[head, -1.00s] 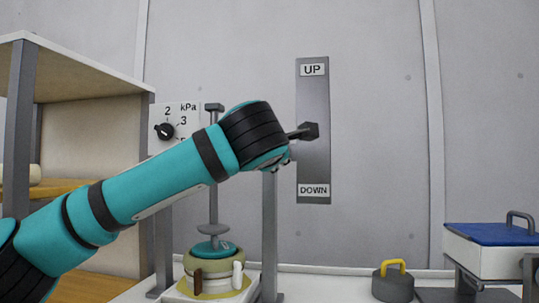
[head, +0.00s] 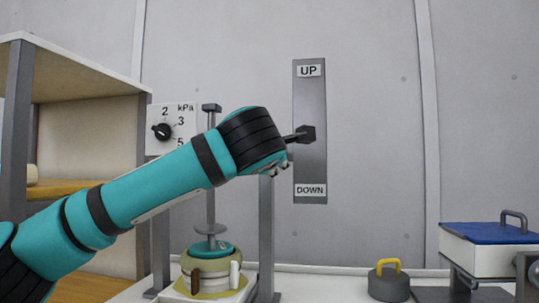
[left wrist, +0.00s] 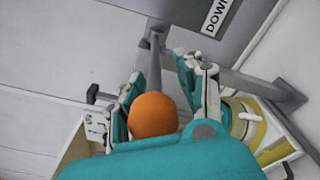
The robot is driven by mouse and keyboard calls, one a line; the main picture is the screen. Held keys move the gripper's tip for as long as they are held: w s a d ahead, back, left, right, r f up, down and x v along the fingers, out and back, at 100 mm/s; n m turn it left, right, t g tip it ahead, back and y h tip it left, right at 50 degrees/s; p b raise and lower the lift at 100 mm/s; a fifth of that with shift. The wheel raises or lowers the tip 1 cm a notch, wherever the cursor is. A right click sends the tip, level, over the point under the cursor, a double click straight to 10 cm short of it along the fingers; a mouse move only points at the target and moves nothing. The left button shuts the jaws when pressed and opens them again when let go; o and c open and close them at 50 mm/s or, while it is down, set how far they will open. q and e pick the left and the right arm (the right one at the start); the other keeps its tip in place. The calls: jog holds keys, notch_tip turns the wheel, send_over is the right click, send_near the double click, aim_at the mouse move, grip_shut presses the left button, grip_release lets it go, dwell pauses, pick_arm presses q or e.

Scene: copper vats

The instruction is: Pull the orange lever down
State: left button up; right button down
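The lever's dark mount (head: 307,134) sits on a grey plate (head: 311,95) about midway between the UP and DOWN labels. A short piece of its dark rod shows beside my wrist. In the left wrist view the rod (left wrist: 155,65) runs from the plate towards the camera and ends in an orange ball knob (left wrist: 153,115). My left gripper (left wrist: 160,75) is open, with one finger on each side of the lever; gaps show beside the rod. In the head view my left arm hides the knob and most of this gripper (head: 285,163). My right gripper is not in view.
A gauge panel with a black dial (head: 162,131) and a small press over a cream pot (head: 212,265) stand behind my arm. Shelving (head: 85,70) is at left. A grey weight with a yellow handle (head: 389,284) and a blue-lidded box (head: 485,250) are at right.

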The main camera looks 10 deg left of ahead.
pick_arm(q)
jog(key=s+d, duration=0.1)
jog(key=s, duration=1.1)
